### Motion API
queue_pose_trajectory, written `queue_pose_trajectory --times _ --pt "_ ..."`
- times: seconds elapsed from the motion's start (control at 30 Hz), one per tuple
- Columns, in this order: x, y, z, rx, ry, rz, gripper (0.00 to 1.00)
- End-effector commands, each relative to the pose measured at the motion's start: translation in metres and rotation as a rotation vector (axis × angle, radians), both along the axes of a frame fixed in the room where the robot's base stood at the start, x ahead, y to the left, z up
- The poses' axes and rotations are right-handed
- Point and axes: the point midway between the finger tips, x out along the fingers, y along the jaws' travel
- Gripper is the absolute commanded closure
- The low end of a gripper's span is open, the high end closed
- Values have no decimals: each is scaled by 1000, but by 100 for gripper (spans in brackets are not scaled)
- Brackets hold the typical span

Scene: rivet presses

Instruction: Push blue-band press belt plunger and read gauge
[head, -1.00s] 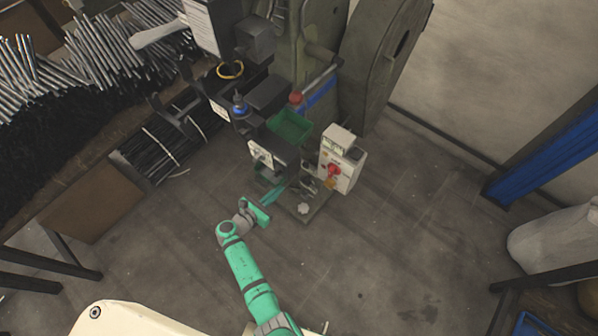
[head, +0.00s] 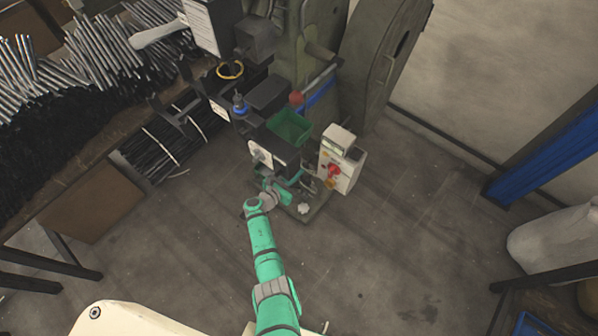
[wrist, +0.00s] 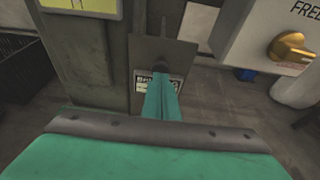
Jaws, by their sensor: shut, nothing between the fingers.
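The press with the blue band (head: 322,92) stands at top centre in the head view, an olive-green machine. My teal gripper (head: 284,196) is at its lower front, beside the white control box. In the wrist view my shut, empty fingers (wrist: 162,98) point at a small dark plunger (wrist: 161,73) on a grey plate (wrist: 150,52). The fingertips overlap its lower edge; I cannot tell whether they touch it. A printed label (wrist: 146,86) is partly hidden behind the fingers. I cannot make out a gauge reading.
The white control box (head: 342,160), with red and yellow controls, stands just right of my gripper. Its yellow knob (wrist: 287,46) is close at right in the wrist view. A green bin (head: 290,127) sits above. A bench with metal rods (head: 100,60) is at left.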

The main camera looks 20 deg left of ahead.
Motion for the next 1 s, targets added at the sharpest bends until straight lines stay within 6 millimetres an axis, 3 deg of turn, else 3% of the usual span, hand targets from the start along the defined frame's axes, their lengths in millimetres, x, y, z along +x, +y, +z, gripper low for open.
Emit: queue_pose_trajectory --times 0.17,0.57,0.8,1.0 --pt "10 -3 0 -1 -1 0 100" --pt "12 -4 0 -1 -1 0 100" --pt "31 -11 1 -1 -1 -1 100" --pt "33 -12 1 0 -1 -1 100"
